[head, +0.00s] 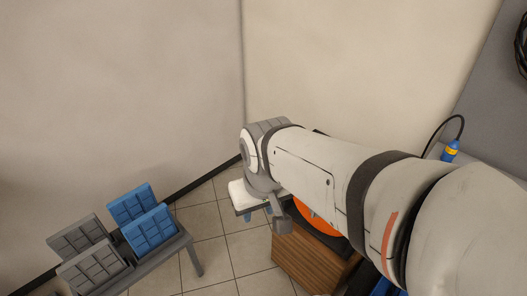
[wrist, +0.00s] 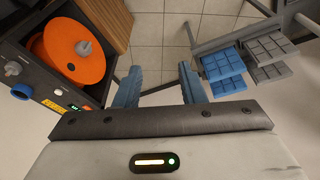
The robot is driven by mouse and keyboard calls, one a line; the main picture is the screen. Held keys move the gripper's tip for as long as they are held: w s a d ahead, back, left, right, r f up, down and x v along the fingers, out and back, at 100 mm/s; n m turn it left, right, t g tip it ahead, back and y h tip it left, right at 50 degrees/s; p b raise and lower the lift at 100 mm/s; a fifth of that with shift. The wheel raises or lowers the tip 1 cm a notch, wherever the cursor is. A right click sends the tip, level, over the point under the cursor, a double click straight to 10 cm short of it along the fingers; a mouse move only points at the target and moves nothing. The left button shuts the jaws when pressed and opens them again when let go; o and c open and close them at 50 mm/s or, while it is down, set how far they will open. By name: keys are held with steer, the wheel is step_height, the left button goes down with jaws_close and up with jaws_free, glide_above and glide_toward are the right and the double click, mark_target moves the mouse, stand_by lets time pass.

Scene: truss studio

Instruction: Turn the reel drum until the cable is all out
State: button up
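The orange reel drum (wrist: 72,62) sits in a dark-framed housing at the upper left of the wrist view. A grey knob (wrist: 83,48) stands on its face. In the head view the drum (head: 318,219) shows only partly, mostly hidden behind my arm. A black cable arcs up to a blue plug with a yellow band (head: 450,150) at the right of the head view. I cannot tell how much cable is on the drum. My gripper (wrist: 159,84) is open and empty, its blue fingers apart, to the right of the drum and not touching it.
The housing has wood-look sides (head: 300,262) and a dark panel with a grey knob (wrist: 12,69) and small lights. A grey stand (head: 160,262) holds several blue and grey gridded blocks (head: 150,231). Tiled floor (head: 205,218) lies open between stand and housing.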

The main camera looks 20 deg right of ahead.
steer(key=shift+s, duration=0.1)
